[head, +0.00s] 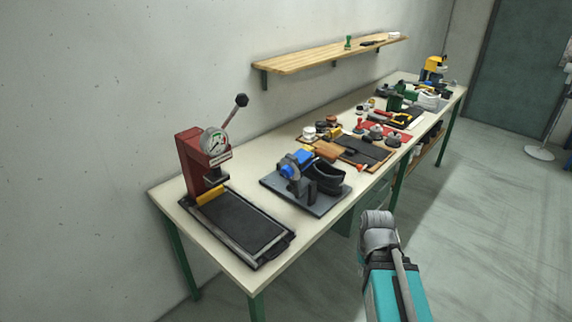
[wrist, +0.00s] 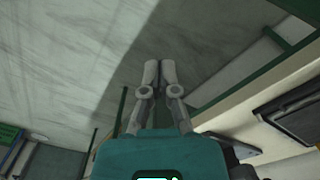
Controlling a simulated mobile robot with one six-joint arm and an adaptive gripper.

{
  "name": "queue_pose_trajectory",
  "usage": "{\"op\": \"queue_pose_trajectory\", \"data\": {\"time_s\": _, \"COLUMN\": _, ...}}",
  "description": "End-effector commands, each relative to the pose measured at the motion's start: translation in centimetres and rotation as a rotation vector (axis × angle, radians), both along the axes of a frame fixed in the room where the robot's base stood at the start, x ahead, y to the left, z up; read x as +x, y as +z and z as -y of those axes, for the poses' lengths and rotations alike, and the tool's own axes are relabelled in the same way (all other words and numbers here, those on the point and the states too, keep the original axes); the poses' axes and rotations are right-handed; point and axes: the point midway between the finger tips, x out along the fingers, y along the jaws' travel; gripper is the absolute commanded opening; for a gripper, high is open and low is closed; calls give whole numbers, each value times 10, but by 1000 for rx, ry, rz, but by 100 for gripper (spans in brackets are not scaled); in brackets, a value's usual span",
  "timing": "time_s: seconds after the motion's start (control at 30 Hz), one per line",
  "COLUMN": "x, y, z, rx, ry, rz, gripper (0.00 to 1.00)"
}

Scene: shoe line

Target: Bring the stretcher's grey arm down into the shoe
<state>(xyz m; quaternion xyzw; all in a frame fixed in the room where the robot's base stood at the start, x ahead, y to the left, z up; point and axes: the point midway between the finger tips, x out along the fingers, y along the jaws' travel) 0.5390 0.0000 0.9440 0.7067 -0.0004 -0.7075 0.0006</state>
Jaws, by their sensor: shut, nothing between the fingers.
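The stretcher stands on a dark base plate (head: 322,208) on the bench. It has a blue part (head: 298,158) and a grey upright part (head: 291,178) at its left end. I cannot tell at this size which piece is its grey arm or how it is tilted. A black shoe (head: 328,178), its opening facing up, is at the right of the plate. My gripper (wrist: 160,72) is shut and empty in the wrist view, its two fingertips together over the floor beside the bench. The stretcher is not clearly seen there.
A red press (head: 202,160) with a gauge and a raised lever stands left of the stretcher, behind a black tray (head: 238,226). Tools and small parts crowd the bench to the right. A wooden shelf (head: 330,56) hangs above. The floor in front is clear.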

Motion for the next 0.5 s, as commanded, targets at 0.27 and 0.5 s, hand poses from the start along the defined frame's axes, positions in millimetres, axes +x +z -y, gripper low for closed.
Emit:
{"op": "queue_pose_trajectory", "data": {"time_s": 0.27, "x": 10, "y": -3, "z": -6, "rx": -69, "ry": 34, "rz": 9, "gripper": 0}}
{"op": "queue_pose_trajectory", "data": {"time_s": 0.5, "x": 40, "y": -6, "z": -18, "rx": -279, "ry": 125, "rz": 48, "gripper": 0}}
